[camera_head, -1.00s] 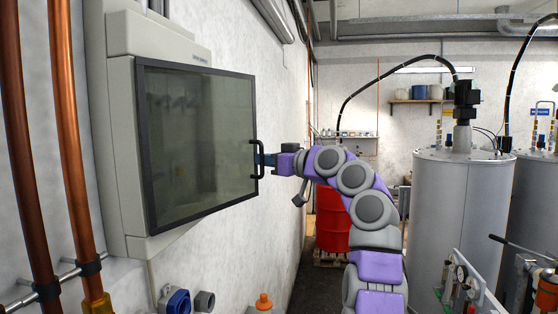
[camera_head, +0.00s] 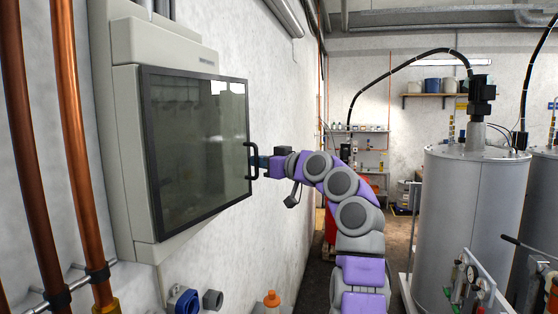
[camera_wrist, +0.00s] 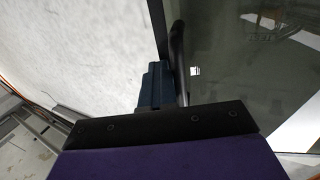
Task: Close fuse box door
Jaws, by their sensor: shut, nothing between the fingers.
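The fuse box (camera_head: 125,140) is a pale grey cabinet on the left wall. Its door (camera_head: 195,150) has a dark frame and a tinted glass pane, with its left edge at the box. The door's right side stands out from the box at a slight angle. A black handle (camera_head: 251,160) is on the door's right edge. My gripper (camera_head: 261,163) is shut and empty, at the handle from the right. In the wrist view my dark blue fingers (camera_wrist: 152,85) are beside the handle (camera_wrist: 177,60); I cannot tell whether they touch it. The inside of the box is hidden.
Copper pipes (camera_head: 75,150) run up the wall left of the box. A large grey tank (camera_head: 470,220) stands at the right. Some floor (camera_head: 315,285) shows between wall and arm.

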